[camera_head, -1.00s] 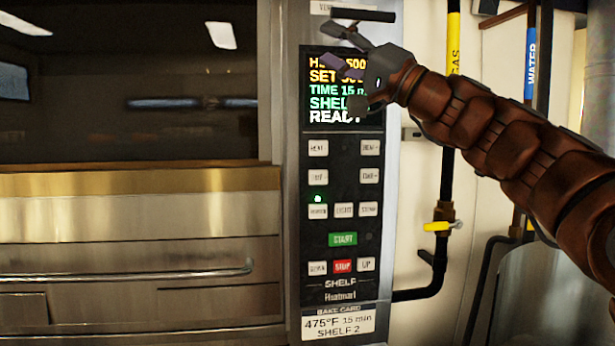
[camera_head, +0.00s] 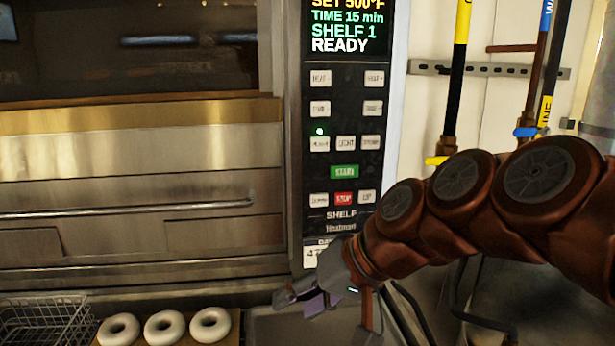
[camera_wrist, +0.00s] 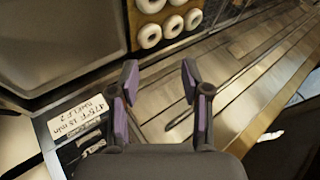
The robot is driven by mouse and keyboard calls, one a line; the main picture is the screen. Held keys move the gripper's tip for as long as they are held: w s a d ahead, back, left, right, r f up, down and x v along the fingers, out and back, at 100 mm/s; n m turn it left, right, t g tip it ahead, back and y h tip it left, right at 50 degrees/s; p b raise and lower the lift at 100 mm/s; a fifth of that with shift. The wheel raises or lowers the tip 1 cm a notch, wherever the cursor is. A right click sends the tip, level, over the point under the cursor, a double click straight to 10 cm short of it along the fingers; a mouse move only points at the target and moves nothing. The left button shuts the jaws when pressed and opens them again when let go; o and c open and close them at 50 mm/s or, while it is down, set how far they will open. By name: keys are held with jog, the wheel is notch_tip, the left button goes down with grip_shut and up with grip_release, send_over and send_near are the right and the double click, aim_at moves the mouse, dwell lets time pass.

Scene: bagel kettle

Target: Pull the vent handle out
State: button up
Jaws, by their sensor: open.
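The vent handle is not in view in either current picture; the top of the oven's control panel (camera_head: 343,130) is cut off by the frame. My gripper (camera_head: 298,299) is low in the head view, below the panel and right of the bagels. In the wrist view my gripper (camera_wrist: 160,78) has its two fingers spread apart with nothing between them. The bake card (camera_wrist: 75,123) on the oven shows left of the fingers there.
White bagels (camera_head: 164,327) lie on a board at the lower left, next to a wire basket (camera_head: 45,318). The oven front has a long horizontal bar (camera_head: 130,210). Pipes with a yellow valve handle (camera_head: 436,160) run on the wall at the right.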

jog(key=s+d+f+m+g+h, duration=0.2)
jog(key=s+d+f+g+h, duration=0.2)
jog(key=s+d+f, duration=1.4)
jog(key=s+d+h, duration=0.1)
jog(key=h, duration=0.2)
jog(key=shift+g+h, duration=0.4)
